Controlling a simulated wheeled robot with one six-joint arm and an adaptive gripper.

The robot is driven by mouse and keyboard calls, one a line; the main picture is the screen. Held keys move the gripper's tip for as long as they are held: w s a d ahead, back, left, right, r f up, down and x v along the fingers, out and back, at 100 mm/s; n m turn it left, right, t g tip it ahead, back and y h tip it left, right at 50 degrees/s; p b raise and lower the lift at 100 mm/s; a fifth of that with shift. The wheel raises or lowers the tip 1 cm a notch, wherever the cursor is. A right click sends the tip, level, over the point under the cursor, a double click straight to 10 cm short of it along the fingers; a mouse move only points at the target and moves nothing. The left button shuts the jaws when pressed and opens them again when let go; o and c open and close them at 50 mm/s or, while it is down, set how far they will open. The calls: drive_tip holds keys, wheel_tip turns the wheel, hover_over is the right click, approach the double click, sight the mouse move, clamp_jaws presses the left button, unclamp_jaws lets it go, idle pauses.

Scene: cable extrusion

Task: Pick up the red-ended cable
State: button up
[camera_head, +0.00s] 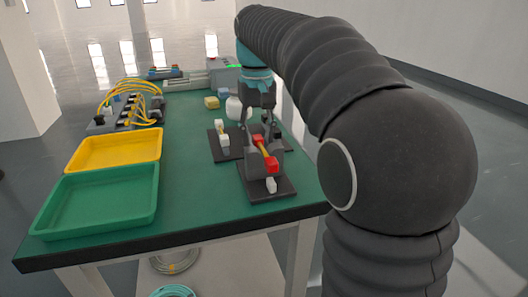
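The red-ended cable (264,152) is a short yellow piece with a red block at each end. It rests on a dark grey stand with a flat base (266,190) near the right side of the green table. My gripper (260,122) hangs from the teal wrist, pointing down, just behind and above the far red end. Its fingers are small and dark against the dark stand. I cannot tell how far apart they are or whether they touch the cable. A similar white-ended cable (222,131) sits on a second stand to the left.
A yellow tray (115,137) and a green tray (40,226) lie on the left of the table. Behind them is a block with looped yellow cables (100,122). A yellow block (211,102) stands farther back. The table (190,210) is clear between trays and stands.

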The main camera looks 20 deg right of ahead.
clamp_jaws()
drive_tip(key=shift+r, duration=0.1)
